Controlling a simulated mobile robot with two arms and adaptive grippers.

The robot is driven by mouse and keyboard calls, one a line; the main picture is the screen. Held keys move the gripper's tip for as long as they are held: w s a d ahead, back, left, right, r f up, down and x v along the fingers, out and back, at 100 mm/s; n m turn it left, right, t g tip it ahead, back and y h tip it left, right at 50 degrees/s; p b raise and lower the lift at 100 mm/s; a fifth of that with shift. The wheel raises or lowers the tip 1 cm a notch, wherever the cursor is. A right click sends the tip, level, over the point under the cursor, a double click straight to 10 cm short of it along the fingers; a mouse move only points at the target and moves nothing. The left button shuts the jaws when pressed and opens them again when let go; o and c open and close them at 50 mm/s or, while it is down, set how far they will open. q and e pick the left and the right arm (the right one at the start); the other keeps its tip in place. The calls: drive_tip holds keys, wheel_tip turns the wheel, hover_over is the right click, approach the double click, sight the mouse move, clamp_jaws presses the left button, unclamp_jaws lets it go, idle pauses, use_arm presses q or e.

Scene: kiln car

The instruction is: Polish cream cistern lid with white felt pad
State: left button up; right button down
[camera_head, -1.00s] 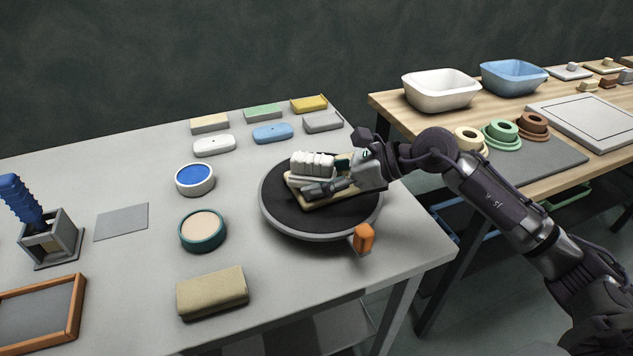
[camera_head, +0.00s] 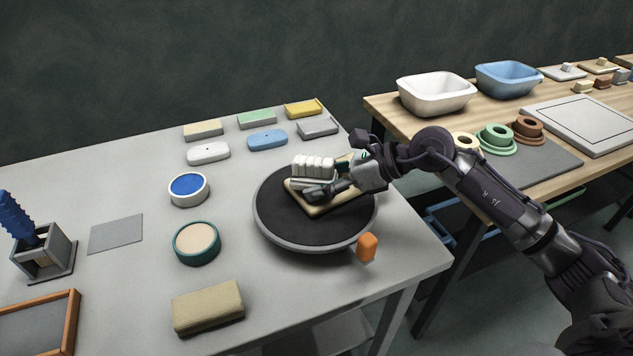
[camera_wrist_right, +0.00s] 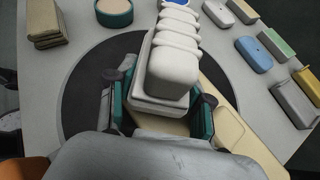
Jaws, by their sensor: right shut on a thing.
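A cream cistern lid (camera_head: 328,206) lies flat on the black top of a round turntable (camera_head: 275,215). It also shows in the right wrist view (camera_wrist_right: 237,132). My right gripper (camera_head: 337,178) is shut on the white felt pad (camera_head: 313,172), a block with a ribbed white top. In the right wrist view the pad (camera_wrist_right: 172,62) sits between teal-lined fingers. The pad is over the lid and looks to be on it; the contact itself is hidden. My left gripper is not in view.
A teal-rimmed round pot (camera_head: 197,243), a blue-filled pot (camera_head: 188,188) and a folded tan cloth (camera_head: 208,307) stand left of the turntable. An orange knob (camera_head: 367,247) is at its front right. Several coloured blocks line the back.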

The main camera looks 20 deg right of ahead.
sight(334, 160)
drive_tip(key=shift+w+d+r+p, duration=0.3)
drive_tip(key=shift+d+r+p, duration=0.1)
drive_tip(key=shift+d, duration=0.1)
drive_tip(key=shift+r+p, duration=0.45)
drive_tip(key=shift+r, duration=0.35)
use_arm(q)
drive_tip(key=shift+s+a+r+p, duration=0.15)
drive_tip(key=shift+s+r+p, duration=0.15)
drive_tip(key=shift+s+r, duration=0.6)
use_arm(e)
drive_tip(key=shift+a+r, duration=0.2)
drive_tip(key=shift+r, duration=0.4)
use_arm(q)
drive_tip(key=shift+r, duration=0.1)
use_arm(e)
drive_tip(key=shift+r, duration=0.1)
